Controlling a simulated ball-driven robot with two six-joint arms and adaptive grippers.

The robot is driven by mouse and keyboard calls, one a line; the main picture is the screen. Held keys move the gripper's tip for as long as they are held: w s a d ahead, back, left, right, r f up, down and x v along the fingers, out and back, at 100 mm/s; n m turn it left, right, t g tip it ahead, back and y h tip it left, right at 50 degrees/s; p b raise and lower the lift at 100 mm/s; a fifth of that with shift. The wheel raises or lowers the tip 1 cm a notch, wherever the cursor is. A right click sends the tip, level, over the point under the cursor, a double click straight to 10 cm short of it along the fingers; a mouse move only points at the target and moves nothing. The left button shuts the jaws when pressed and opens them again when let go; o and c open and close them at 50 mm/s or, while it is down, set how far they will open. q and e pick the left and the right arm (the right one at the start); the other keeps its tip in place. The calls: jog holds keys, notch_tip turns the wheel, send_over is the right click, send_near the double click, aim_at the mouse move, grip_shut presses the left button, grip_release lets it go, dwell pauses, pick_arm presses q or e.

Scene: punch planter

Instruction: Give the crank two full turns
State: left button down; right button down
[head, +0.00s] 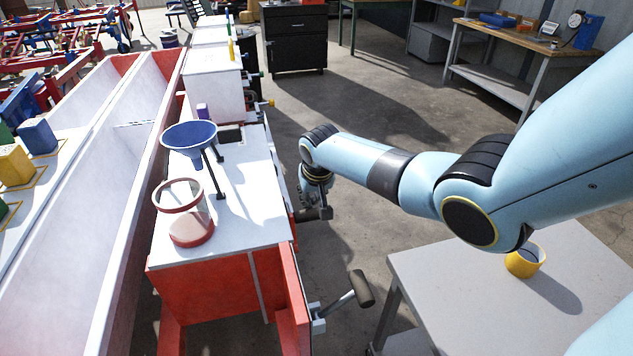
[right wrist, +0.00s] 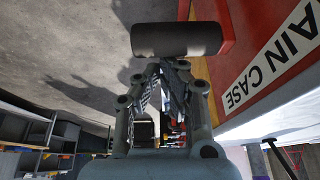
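The crank (head: 340,302) at the near right corner of the red and white machine has a metal arm and a dark, upward-tilted handle (head: 361,288). A second dark handle (head: 313,214) sticks out farther back on the same side. My right gripper (head: 318,195) points down at this farther handle, well behind the near crank. In the right wrist view a dark cylindrical handle (right wrist: 178,40) lies crosswise at the fingertips of my right gripper (right wrist: 169,68). The fingers look drawn together, and the handle hides their tips. I cannot tell whether they touch it. My left gripper is out of view.
Bare floor lies between machine and table.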

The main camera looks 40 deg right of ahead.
aim_at(316, 211)
jog(key=s+p, duration=0.1)
jog(key=s+a+t+p, duration=0.1)
jog(key=s+t+h+p, duration=0.1)
jog(key=shift+a+r, duration=0.25)
jog(key=shift+r, duration=0.15)
jog(key=s+a+f+p, duration=0.2)
jog(key=s+a, duration=0.2)
jog(key=s, duration=0.3)
jog(key=shift+f+t, duration=0.25)
jog(key=shift+t, duration=0.05)
jog(key=shift+s+a, duration=0.1)
jog(key=shift+s, duration=0.05)
jog(key=shift+r, duration=0.1)
